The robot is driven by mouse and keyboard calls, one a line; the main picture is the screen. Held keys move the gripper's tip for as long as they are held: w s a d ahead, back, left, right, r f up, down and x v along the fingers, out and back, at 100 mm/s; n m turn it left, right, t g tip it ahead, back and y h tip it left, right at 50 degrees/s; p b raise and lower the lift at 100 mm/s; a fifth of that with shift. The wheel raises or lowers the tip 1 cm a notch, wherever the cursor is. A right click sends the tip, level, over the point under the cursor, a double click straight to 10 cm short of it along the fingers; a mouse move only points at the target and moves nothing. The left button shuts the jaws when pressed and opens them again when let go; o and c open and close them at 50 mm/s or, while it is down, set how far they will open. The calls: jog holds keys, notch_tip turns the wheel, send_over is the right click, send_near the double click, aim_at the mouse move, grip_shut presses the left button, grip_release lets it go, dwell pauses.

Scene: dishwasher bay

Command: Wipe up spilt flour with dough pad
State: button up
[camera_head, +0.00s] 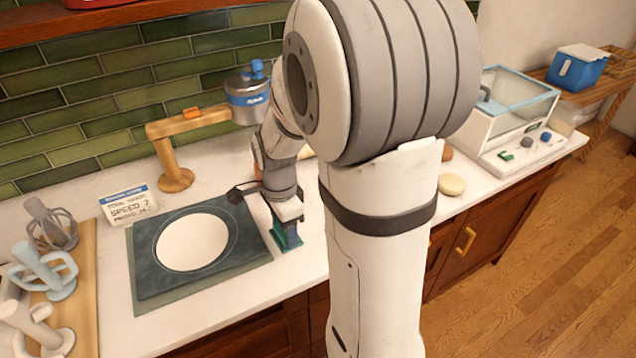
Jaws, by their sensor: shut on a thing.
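My gripper (287,213) is at the right edge of the dark square board, pointing down. It is shut on a dark green block (287,238), whose lower end is at or just above the white counter; I cannot tell if it touches. I cannot tell for sure that this block is the dough pad. A white round patch (193,243), which may be the flour, lies flat in a ringed circle on the dark board (152,284). The gripper is to the right of this patch. My arm hides part of the counter behind and to the right.
A wooden stand (175,178) holds a blue and grey mixer head (248,97) behind the board. A sign (130,205) stands at the board's back left. Whisk-like attachments (45,268) stand on a wooden board at left. A pale round piece (452,185) and a glass-lidded machine (515,105) are at right.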

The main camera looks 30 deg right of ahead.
jog(key=shift+r+p, duration=0.8)
jog(key=shift+r, duration=0.6)
